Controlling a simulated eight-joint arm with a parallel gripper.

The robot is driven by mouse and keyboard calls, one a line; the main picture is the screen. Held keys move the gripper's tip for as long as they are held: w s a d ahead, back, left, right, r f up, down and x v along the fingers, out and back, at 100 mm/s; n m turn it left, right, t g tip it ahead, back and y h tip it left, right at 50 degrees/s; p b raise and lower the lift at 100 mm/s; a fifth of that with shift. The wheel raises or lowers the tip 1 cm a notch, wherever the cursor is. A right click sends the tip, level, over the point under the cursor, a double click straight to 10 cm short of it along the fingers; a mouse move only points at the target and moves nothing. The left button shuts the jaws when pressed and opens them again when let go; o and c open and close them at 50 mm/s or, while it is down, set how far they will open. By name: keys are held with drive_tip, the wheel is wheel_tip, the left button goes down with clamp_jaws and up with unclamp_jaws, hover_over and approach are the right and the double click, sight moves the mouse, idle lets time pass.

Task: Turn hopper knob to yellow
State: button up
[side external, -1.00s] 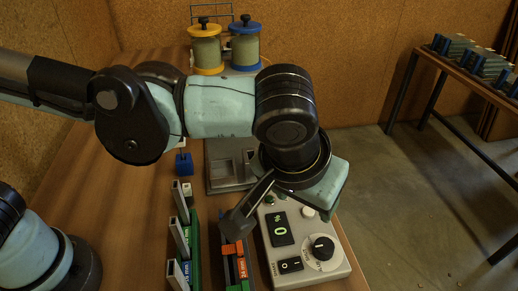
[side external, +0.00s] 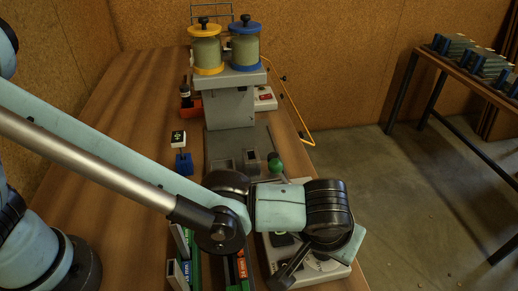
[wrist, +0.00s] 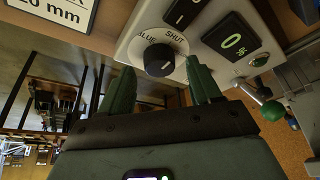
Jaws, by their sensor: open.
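The black hopper knob (wrist: 159,58) sits on a white dial on the grey control box (wrist: 128,47). In the wrist view the dial shows the words BLUE and SHUT; I cannot read a yellow label. A small white mark shows on the knob, but which label it points to is unclear. My gripper (wrist: 160,68) is open, its two green fingers on either side of the knob in the picture; I see no contact. In the side view my arm hides the knob and much of the box (side external: 335,271). The hopper (side external: 231,108) carries a yellow-lidded jar (side external: 206,52) and a blue-lidded jar (side external: 243,50).
The box's display (wrist: 232,42) reads 0 %, and a black rocker switch (wrist: 183,12) is beside it. A green ball-topped lever (wrist: 270,110) stands near the box. Racks with coloured parts (side external: 184,268) lie left of the box. Open floor lies right of the table.

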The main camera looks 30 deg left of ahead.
drive_tip(key=shift+w+f, duration=0.2)
drive_tip(key=shift+f, duration=0.3)
drive_tip(key=c, duration=1)
drive_tip(key=shift+m, duration=0.3)
drive_tip(key=m+h, duration=0.1)
drive_tip(key=m, duration=0.1)
drive_tip(key=m+h, duration=0.1)
drive_tip(key=m, duration=0.2)
drive_tip(key=shift+a+m+g, duration=0.2)
drive_tip(key=shift+m+g, duration=0.1)
drive_tip(key=shift+g, duration=0.1)
drive_tip(key=m+h, duration=0.1)
drive_tip(key=m, duration=0.1)
drive_tip(key=m+g, duration=0.1)
drive_tip(key=m, duration=0.2)
drive_tip(key=shift+w+a+h, duration=0.1)
drive_tip(key=shift+w+h, duration=0.05)
drive_tip(key=shift+h, duration=0.25)
drive_tip(key=shift+m+g, duration=0.3)
drive_tip(key=shift+m, duration=0.1)
drive_tip(key=shift+c, duration=0.2)
